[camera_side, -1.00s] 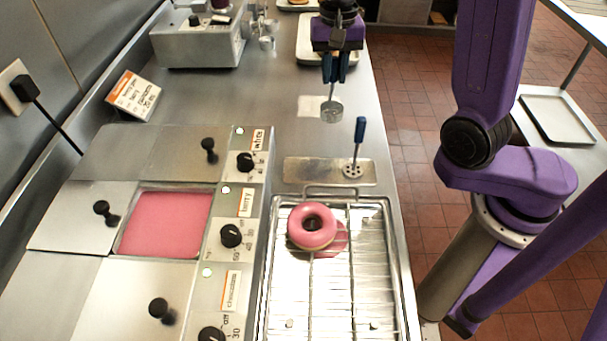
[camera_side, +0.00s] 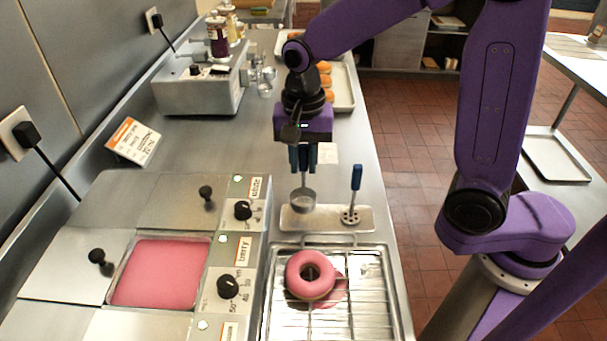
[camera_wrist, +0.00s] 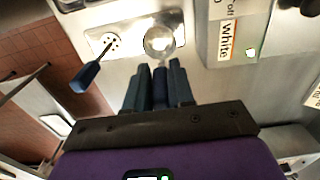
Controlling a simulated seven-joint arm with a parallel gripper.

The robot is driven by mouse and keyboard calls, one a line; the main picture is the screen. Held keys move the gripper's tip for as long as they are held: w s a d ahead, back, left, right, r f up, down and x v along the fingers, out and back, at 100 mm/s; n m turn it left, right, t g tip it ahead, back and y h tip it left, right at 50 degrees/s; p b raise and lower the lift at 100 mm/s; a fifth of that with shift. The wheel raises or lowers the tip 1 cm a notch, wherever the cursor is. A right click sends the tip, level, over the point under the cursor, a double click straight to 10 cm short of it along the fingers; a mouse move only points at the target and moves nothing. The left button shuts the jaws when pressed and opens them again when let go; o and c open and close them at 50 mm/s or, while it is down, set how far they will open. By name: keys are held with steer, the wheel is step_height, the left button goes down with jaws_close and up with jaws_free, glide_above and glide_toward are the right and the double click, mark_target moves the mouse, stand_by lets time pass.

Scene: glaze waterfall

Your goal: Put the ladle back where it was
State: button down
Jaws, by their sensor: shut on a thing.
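My gripper (camera_side: 303,168) is shut on the ladle, whose blue handle (camera_wrist: 160,88) is between the fingers in the wrist view. The ladle's round metal bowl (camera_side: 303,200) hangs below, over the left end of the metal rest plate (camera_side: 325,220). Whether the bowl touches the plate I cannot tell. A perforated tool with a blue handle (camera_side: 356,178) stands upright on the right end of the same plate. In the wrist view the ladle bowl (camera_wrist: 159,40) shows beside the perforated disc (camera_wrist: 108,43).
A pink-glazed donut (camera_side: 311,275) lies on the wire rack (camera_side: 365,300) in front of the plate. The open pink glaze well (camera_side: 158,272) and lidded wells with black knobs are at left. A tray of buns (camera_side: 343,90) is behind my gripper.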

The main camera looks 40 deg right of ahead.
mark_target(304, 172)
steer(key=shift+f, duration=1.9)
steer(key=c, duration=1)
jaws_free()
step_height(304, 172, up, 12)
steer(key=shift+r, duration=0.15)
